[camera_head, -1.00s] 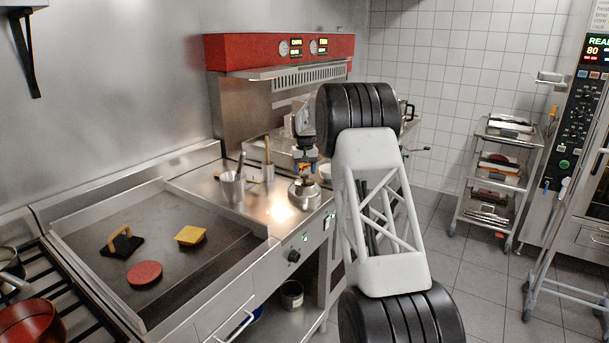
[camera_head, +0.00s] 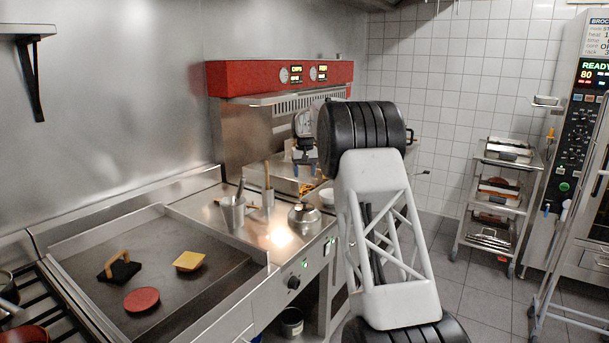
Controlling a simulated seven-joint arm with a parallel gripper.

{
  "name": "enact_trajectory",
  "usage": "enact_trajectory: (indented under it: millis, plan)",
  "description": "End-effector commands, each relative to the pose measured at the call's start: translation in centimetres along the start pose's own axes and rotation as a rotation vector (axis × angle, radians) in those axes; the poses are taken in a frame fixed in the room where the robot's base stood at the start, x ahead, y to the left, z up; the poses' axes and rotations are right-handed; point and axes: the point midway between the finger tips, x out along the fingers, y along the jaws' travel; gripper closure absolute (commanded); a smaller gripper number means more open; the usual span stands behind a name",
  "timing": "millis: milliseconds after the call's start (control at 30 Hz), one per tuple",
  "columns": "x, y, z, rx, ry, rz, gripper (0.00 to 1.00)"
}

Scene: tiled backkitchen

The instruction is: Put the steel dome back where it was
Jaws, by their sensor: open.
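The steel dome (camera_head: 304,218) is a small shiny lid with a dark knob on top. It rests upright on the steel counter (camera_head: 262,254) right of the griddle, near the counter's front edge. My gripper (camera_head: 305,171) is open and empty, pointing down above the dome with a visible gap between fingertips and knob. On the griddle (camera_head: 205,275) lie a yellow cheese slice (camera_head: 189,261) on a dark patty, a red round patty (camera_head: 141,299), and a black press with a wooden handle (camera_head: 120,268).
Two steel holders stand left of the dome, one with utensils (camera_head: 232,213), one with a wooden-handled tool (camera_head: 268,190). A white bowl (camera_head: 327,197) is close behind it on the right. The red-topped fry station (camera_head: 280,77) stands behind. A trolley (camera_head: 500,190) stands at right.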

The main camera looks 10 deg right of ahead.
Motion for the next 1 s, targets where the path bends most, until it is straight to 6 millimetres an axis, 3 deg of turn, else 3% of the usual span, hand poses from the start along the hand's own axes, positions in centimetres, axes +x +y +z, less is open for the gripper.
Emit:
enact_trajectory:
  millis: [667, 867, 1000]
  plan:
    - [-0.1, 0.0, 0.1, 0.000, 0.001, 0.000, 0.40]
    - [-1.3, -0.2, 1.4, 0.000, 0.007, 0.001, 0.40]
    - [-2.9, -0.4, 3.3, 0.001, 0.014, 0.001, 0.40]
